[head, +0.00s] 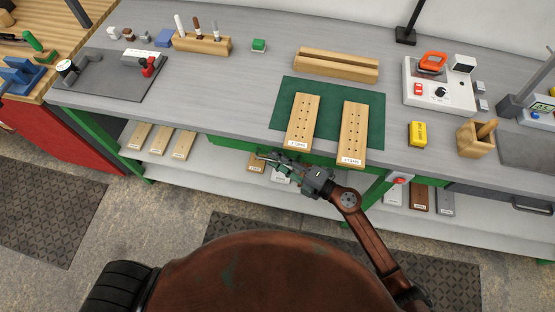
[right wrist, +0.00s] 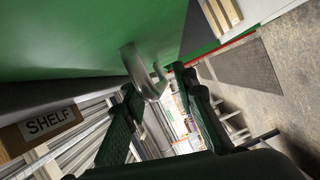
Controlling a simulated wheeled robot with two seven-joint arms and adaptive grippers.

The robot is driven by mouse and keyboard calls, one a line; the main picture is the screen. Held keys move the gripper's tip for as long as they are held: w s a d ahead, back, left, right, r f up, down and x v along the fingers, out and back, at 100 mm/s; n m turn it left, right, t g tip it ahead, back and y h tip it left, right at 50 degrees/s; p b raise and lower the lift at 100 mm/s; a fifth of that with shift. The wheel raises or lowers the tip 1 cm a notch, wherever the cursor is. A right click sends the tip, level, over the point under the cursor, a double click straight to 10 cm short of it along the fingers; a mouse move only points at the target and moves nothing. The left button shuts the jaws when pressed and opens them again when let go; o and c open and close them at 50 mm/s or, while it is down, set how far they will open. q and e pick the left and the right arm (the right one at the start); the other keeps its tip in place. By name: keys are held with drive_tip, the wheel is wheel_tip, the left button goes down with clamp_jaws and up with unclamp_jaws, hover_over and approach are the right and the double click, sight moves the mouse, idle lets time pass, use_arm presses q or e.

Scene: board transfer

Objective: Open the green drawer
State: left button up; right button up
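The green drawer front (right wrist: 90,38) fills the upper left of the right wrist view. Its curved metal handle (right wrist: 143,72) stands out from it. In the head view the front shows only as a thin green strip under the bench edge, and the handle cannot be made out. My right gripper (head: 266,157) is just in front of that strip, below the bench top. In the right wrist view its two dark green fingers (right wrist: 160,97) are apart, with the handle in the gap near their tips. I cannot tell whether they touch it. My left gripper is not in view.
A SHELF label (right wrist: 51,123) shows by the right wrist. Open floor lies in front.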

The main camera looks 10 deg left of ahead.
clamp_jaws()
idle(0.6)
